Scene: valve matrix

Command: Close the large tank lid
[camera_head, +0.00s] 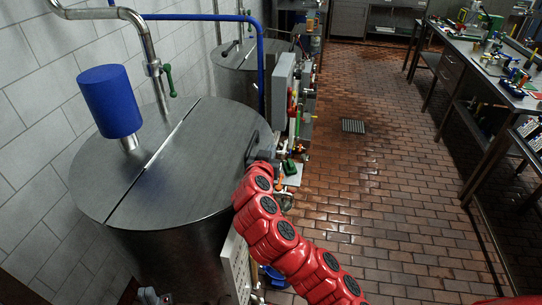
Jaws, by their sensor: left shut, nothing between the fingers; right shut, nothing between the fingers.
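The large tank lid (195,160) is a round brushed-metal top, split by a straight seam. Its right half lies flat, level with the left half, on the large steel tank (185,262). A dark handle (251,146) shows at the lid's right edge. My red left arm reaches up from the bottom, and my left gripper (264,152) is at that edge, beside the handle. It is shut with nothing in it. The fingertips are small and partly hidden, so I cannot tell whether they touch the lid. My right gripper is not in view.
A blue cylinder (109,102) and a bent metal pipe (148,45) with a green lever stand on the lid's left half. A smaller tank (245,65) is behind. Valves and a grey box (284,80) line the right side. The brick floor (390,190) is open; a workbench (480,65) stands right.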

